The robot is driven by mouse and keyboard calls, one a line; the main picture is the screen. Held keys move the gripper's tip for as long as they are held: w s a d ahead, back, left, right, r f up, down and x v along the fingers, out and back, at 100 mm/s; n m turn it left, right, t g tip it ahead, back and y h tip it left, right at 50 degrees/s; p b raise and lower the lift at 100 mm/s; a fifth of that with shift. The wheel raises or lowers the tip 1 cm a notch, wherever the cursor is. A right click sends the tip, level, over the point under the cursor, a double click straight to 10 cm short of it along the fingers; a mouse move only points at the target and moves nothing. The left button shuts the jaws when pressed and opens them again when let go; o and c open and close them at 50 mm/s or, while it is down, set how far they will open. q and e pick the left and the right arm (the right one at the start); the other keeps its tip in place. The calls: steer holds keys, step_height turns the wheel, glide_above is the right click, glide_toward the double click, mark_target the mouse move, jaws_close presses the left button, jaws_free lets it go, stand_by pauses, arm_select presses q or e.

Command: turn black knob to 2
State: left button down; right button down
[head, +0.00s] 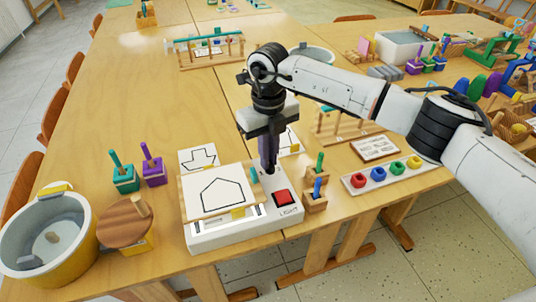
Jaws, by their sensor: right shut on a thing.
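The white light box (232,234) sits at the front edge of the table, with a house outline drawing (222,193) on its top and a red button (282,197) marked LIGHT on its right side. My right gripper (268,168) points straight down over the box's right part, behind the red button. It is shut on the black knob, which its fingers almost wholly hide. The knob's setting and any number marks cannot be read. My left gripper is not in view.
Left of the box stand teal (122,174) and purple (152,166) blocks with pegs, a wooden round lid (124,226) and a yellow-and-grey tub (50,245). Right of it are wooden peg blocks (315,198) and a tray (385,180) of coloured pieces. My right arm spans the right side.

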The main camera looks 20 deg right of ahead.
steer(key=shift+d+r+m, duration=0.1)
steer(key=shift+m, duration=1)
steer(key=c, duration=1.9)
jaws_free()
steer(key=shift+o, duration=0.2)
step_height(320, 180, up, 10)
steer(key=shift+r, duration=0.15)
